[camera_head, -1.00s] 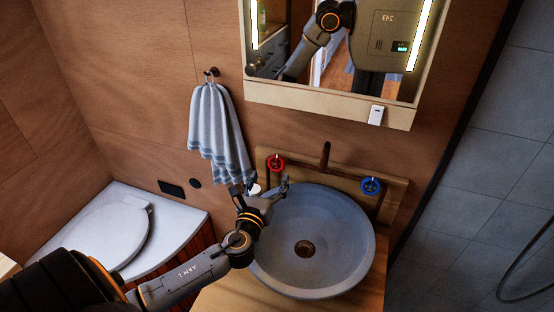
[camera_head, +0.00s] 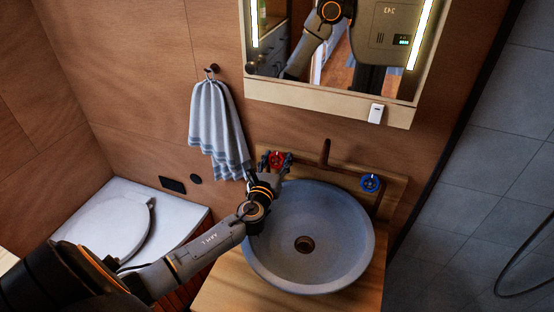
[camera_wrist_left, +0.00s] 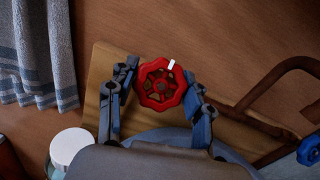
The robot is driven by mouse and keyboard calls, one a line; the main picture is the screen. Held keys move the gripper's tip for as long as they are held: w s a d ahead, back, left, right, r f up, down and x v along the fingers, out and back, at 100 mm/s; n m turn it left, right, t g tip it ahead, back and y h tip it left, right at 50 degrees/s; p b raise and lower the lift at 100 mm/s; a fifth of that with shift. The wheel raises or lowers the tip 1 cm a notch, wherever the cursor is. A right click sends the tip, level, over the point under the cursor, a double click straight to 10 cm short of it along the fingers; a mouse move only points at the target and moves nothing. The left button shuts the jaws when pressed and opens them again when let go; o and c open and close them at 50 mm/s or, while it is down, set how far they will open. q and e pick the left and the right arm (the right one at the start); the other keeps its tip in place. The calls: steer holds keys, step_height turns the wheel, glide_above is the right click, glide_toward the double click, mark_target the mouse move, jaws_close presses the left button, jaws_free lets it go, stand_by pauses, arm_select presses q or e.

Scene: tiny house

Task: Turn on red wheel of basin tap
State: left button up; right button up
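The red wheel (camera_head: 277,159) of the basin tap is on the wooden backboard, at the left of the spout (camera_head: 325,153). In the left wrist view the red wheel (camera_wrist_left: 162,84) sits between the two fingers of my left gripper (camera_wrist_left: 160,95), with a white mark at its upper right. The fingers are spread on either side of it; small gaps seem to show, and I cannot tell if either finger touches. In the head view my left gripper (camera_head: 275,164) is at the wheel. The blue wheel (camera_head: 370,183) is to the right. My right gripper is not in view.
The round grey basin (camera_head: 340,235) stands on a wooden counter, right of my left arm. A striped towel (camera_head: 215,125) hangs at the left. A mirror cabinet (camera_head: 330,105) is above. A white-lidded cup (camera_wrist_left: 70,146) is close by my left gripper.

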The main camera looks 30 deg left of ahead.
arm_select(q)
steer(key=c, duration=0.3)
steer(key=shift+c, duration=0.3)
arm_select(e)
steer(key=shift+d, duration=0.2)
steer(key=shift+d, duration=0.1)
arm_select(q)
steer(key=shift+n, duration=0.3)
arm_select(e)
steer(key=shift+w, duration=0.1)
arm_select(q)
steer(key=shift+n+y, duration=0.3)
steer(key=shift+y, duration=0.2)
steer(key=n+g+y, duration=0.1)
steer(key=n, duration=0.1)
steer(key=n+g, duration=0.1)
steer(key=n, duration=0.2)
steer(key=shift+r+y+p, duration=0.1)
steer(key=shift+y+p, duration=0.2)
steer(key=shift+y, duration=0.1)
steer(key=shift+n+g+y, duration=0.5)
steer(key=shift+n, duration=1)
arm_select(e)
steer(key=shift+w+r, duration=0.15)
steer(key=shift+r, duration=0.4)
